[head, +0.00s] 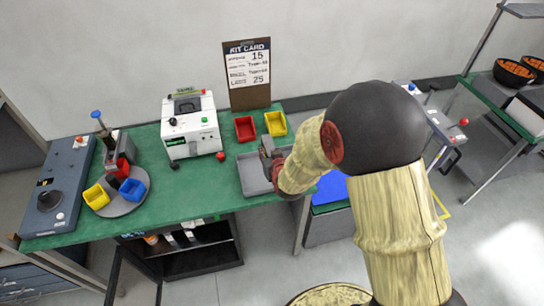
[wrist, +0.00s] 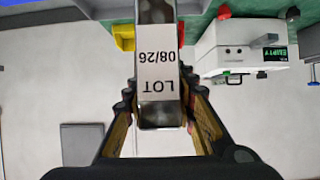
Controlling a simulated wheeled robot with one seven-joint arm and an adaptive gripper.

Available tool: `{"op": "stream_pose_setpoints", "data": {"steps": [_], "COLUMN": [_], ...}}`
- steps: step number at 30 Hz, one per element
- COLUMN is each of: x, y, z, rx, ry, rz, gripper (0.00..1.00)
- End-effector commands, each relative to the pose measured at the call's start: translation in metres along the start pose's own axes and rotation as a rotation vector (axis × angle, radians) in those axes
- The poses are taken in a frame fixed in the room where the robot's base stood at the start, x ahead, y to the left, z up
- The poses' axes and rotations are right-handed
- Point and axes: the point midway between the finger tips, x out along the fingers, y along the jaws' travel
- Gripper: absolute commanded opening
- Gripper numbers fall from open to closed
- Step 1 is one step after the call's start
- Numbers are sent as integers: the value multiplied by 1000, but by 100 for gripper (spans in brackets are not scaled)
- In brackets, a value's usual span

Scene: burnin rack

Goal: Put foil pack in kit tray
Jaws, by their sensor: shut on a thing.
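The foil pack (wrist: 158,60) is silver with a white label reading "LOT 08/26". My gripper (wrist: 158,92) is shut on it, with one finger on each side, in the wrist view. In the head view my gripper (head: 271,158) is over the grey kit tray (head: 247,181) on the green bench, and its wrist covers the tray's right part. The pack is small and partly hidden there, so I cannot tell whether it touches the tray.
A red bin (head: 244,128) and a yellow bin (head: 276,123) stand behind the tray. A white machine (head: 190,130) is to its left, with a red button (head: 220,156) near. A round carousel (head: 120,207) holds coloured bins. A kit card board (head: 248,75) stands behind.

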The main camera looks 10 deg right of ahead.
Motion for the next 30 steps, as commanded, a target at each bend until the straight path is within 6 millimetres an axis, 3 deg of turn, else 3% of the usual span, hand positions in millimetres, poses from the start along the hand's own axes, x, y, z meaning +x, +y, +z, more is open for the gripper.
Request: {"op": "stream_pose_setpoints", "data": {"steps": [4,12,22,30], "x": [33,78,97,112], "y": [13,25,30,30], "z": [-2,20,28,55], "rx": [1,0,0,0], "ry": [2,1,1,2], "rz": [2,0,0,0], "gripper": [0,0,0,0]}}
